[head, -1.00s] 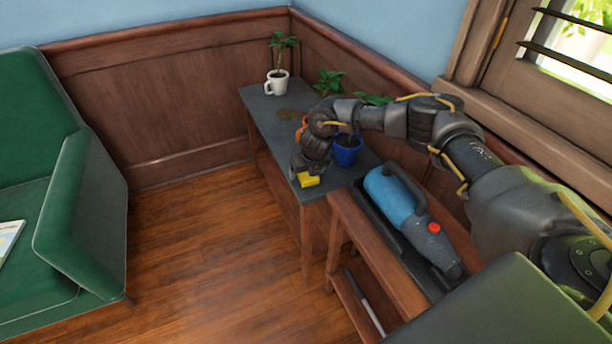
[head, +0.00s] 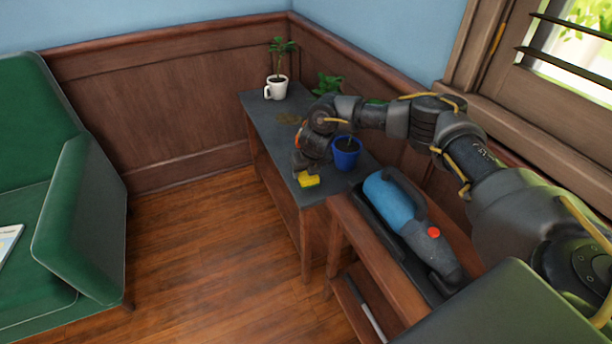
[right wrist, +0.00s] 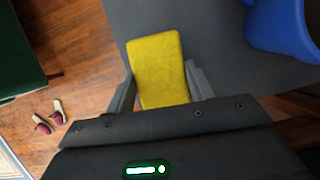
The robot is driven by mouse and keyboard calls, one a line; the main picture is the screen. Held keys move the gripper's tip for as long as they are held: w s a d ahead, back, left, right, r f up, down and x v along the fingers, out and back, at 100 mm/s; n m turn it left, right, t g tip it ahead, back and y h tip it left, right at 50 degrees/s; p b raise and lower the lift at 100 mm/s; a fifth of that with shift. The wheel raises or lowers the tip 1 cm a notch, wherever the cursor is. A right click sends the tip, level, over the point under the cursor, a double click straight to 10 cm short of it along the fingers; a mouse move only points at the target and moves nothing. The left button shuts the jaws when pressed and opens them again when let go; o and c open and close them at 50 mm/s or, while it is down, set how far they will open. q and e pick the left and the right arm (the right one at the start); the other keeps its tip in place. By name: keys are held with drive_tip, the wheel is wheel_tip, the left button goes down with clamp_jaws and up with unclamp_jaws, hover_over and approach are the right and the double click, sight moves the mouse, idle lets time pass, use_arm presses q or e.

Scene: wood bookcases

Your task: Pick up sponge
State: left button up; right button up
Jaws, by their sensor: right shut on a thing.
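The yellow sponge (head: 309,181) is at the front edge of the dark grey table top (head: 262,115). In the right wrist view the sponge (right wrist: 158,68) lies between the two fingers of my right gripper (right wrist: 162,84). The right gripper, also in the head view (head: 305,172), is shut on the sponge from above, with a finger at each side. I cannot tell whether the sponge is clear of the table top. My left gripper is not in view.
A blue pot (head: 346,154) stands close to the right of the gripper. A white mug with a plant (head: 276,88) is at the table's far end. A blue handheld vacuum (head: 400,212) lies on a lower wooden stand.

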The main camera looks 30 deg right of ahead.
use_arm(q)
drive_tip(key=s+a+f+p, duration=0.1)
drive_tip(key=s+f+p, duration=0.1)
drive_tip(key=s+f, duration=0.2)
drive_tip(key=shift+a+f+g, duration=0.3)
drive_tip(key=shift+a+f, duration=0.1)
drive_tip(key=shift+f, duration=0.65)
use_arm(e)
drive_tip(key=s+a+r, duration=0.6)
drive_tip(key=a+r, duration=0.4)
drive_tip(key=a, duration=0.2)
drive_tip(key=shift+a+r, duration=0.3)
drive_tip(key=shift+r, duration=0.1)
drive_tip(key=shift+s, duration=0.1)
drive_tip(key=o, duration=0.4)
drive_tip(key=c, duration=0.3)
